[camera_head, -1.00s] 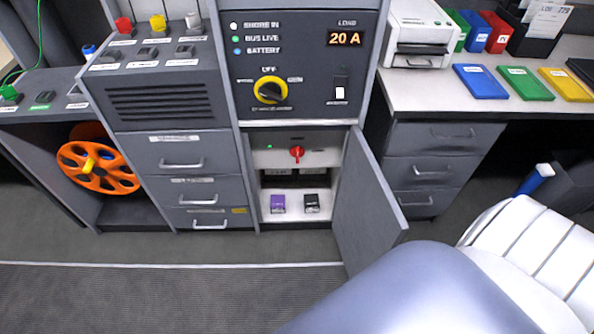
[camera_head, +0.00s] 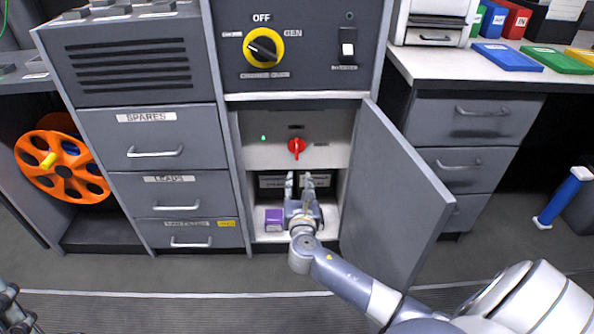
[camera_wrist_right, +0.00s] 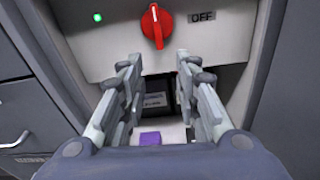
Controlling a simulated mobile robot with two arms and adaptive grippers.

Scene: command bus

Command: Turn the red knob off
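The red knob (camera_head: 296,147) sits on the light panel inside the open cabinet bay. In the right wrist view the red knob (camera_wrist_right: 157,25) points roughly up and down, with an OFF label (camera_wrist_right: 202,16) to its right. My right gripper (camera_head: 299,176) is in front of the bay, just below the knob, fingers pointing toward the cabinet. In the right wrist view my right gripper (camera_wrist_right: 155,62) is open and empty, its fingertips apart below the knob and not touching it. Part of my left gripper (camera_head: 14,300) shows at the lower left edge; its fingers are unclear.
A green light (camera_head: 263,138) glows left of the knob. The open cabinet door (camera_head: 390,190) stands right of my right arm. A purple block (camera_head: 274,219) lies on the bay floor. A yellow-ringed dial (camera_head: 263,47) is above. Drawers (camera_head: 165,137) flank the left.

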